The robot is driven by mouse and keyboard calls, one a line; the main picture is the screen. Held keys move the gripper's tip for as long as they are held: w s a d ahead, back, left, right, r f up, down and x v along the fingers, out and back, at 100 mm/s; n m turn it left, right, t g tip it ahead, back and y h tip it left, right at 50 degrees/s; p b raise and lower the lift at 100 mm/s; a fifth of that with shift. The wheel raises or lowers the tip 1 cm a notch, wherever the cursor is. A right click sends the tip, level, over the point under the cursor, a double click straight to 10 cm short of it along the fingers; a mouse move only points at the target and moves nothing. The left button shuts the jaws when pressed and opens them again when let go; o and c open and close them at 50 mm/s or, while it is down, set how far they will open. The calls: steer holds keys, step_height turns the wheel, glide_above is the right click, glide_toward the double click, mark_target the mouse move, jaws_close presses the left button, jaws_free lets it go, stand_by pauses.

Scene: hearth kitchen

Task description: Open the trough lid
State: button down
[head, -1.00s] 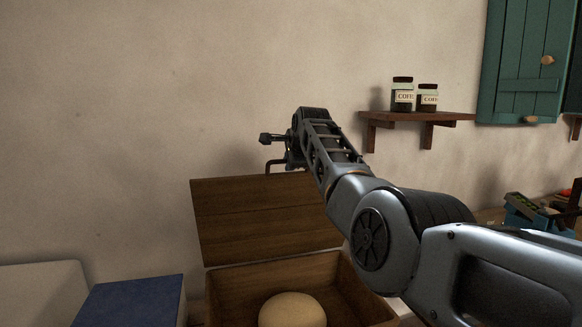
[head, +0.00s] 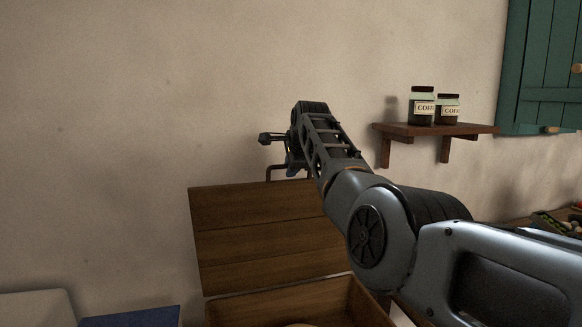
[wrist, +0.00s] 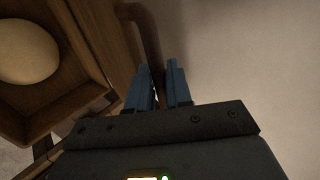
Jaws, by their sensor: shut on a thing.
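The trough lid (head: 262,238) is a brown wooden panel standing raised, tilted back toward the wall. The trough (head: 290,300) below is open, and a pale rounded lump of dough (wrist: 26,50) lies inside it in the wrist view. A dark bar handle (head: 272,170) sticks up at the lid's top edge and also shows in the wrist view (wrist: 143,40). My gripper (head: 284,172) is at this handle. In the wrist view its blue fingers (wrist: 164,84) are shut on the handle. The exact contact is partly hidden.
A wooden shelf (head: 436,130) with two coffee jars (head: 423,106) is on the wall to the right, near a green cupboard (head: 542,80). A blue box top (head: 130,318) and a pale rounded object (head: 36,308) are at lower left. The wall above the lid is bare.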

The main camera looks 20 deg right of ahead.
steer(key=c, duration=1.2)
jaws_free()
steer(key=shift+b+v, duration=1.1)
steer(key=shift+v, duration=2.75)
steer(key=shift+f, duration=0.15)
